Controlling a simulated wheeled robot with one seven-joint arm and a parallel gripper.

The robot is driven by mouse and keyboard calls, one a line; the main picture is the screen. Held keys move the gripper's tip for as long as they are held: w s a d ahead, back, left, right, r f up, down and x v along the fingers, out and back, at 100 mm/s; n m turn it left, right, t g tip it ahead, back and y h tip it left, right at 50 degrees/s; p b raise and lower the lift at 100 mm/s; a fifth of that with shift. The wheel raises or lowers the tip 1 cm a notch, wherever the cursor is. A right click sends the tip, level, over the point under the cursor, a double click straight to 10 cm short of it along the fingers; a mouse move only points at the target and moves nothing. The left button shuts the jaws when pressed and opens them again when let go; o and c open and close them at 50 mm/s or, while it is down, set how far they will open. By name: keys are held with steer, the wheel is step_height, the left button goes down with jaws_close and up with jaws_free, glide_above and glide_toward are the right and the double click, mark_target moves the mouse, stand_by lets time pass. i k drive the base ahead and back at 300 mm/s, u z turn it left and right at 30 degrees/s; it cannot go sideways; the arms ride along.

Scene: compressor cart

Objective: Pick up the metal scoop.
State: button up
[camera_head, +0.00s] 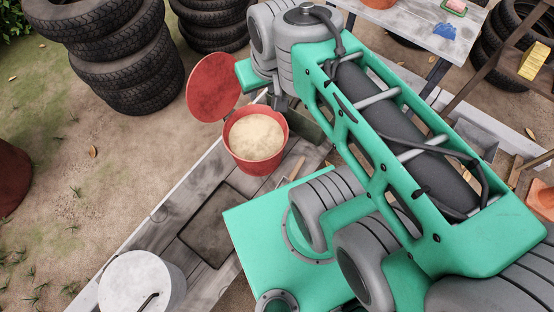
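A small item with a tan, wooden-looking handle (297,168) and a greyish part lies on the grey boards just right of the red bucket (257,160). It may be the metal scoop, but it is too small to be sure. The open red bucket holds pale, grainy material (256,137). Its round red lid (213,87) stands tilted up at the back left. My green and grey arm fills the right side and reaches up to the top middle. My gripper's fingers cannot be made out; the arm seems to hide them.
A white cylinder (142,284) stands at the lower left, beside a dark square panel (215,226) in the boards. Stacked tyres (128,72) stand at the upper left. A table (425,28) and a wooden rack with a yellow box (534,61) are at the upper right. Open dirt lies left.

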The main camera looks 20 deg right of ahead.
mark_target(285, 181)
steer(key=u, duration=0.55)
steer(key=k, duration=1.25)
steer(key=z, duration=0.15)
steer(key=i, duration=0.65)
steer(key=z, duration=0.45)
